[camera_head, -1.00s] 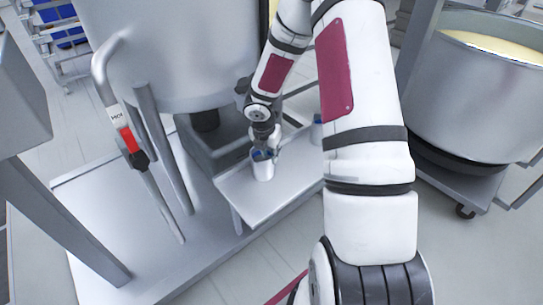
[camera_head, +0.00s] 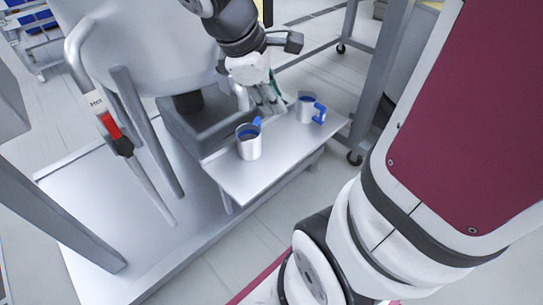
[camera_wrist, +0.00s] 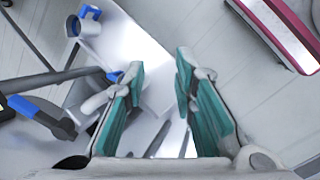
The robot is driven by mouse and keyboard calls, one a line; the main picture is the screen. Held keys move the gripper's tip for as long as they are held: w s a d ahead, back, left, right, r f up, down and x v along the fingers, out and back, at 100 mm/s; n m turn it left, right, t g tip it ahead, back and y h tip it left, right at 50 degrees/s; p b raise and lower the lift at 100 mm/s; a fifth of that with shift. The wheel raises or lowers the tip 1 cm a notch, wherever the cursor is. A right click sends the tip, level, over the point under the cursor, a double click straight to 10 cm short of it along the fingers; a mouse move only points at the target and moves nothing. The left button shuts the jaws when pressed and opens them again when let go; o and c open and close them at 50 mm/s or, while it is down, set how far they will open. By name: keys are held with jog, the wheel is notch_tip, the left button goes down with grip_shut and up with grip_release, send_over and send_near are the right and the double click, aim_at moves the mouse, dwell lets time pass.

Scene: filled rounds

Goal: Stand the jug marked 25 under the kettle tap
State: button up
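A grey jug with a blue handle (camera_head: 248,147) stands upright on the steel shelf, in front of the kettle. A second such jug (camera_head: 307,107) stands further right on the shelf. No number is readable on either. One jug (camera_wrist: 85,27) shows at the upper left of the wrist view. The dark outlet (camera_head: 187,103) under the kettle (camera_head: 160,50) is left of and behind the jugs. My gripper (camera_head: 272,108) hangs between and slightly behind the jugs. Its teal fingers (camera_wrist: 160,85) are apart in the wrist view, holding nothing that I can make out.
The steel shelf (camera_head: 240,185) has bare room at its front. A grey trough (camera_head: 205,125) sits under the outlet. A wheeled frame (camera_head: 365,90) stands at the right.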

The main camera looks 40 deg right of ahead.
jog(key=s+a+r+m+y, duration=0.1)
jog(key=s+a+m+y, duration=0.1)
jog(key=s+a+m, duration=0.2)
jog(key=s+a+r+m+y, duration=0.1)
jog(key=s+a+m+y, duration=0.2)
jog(key=s+a, duration=0.6)
jog(key=s+m, duration=0.1)
jog(key=s, duration=0.3)
jog(key=shift+s+r, duration=0.2)
jog(key=shift+r, duration=0.15)
notch_tip(320, 180, up, 27)
jog(key=t+p, duration=0.4)
jog(key=p, duration=2.1)
jog(key=shift+d+r+p, duration=0.15)
jog(key=shift+d+p, duration=0.15)
jog(key=shift+p, duration=0.05)
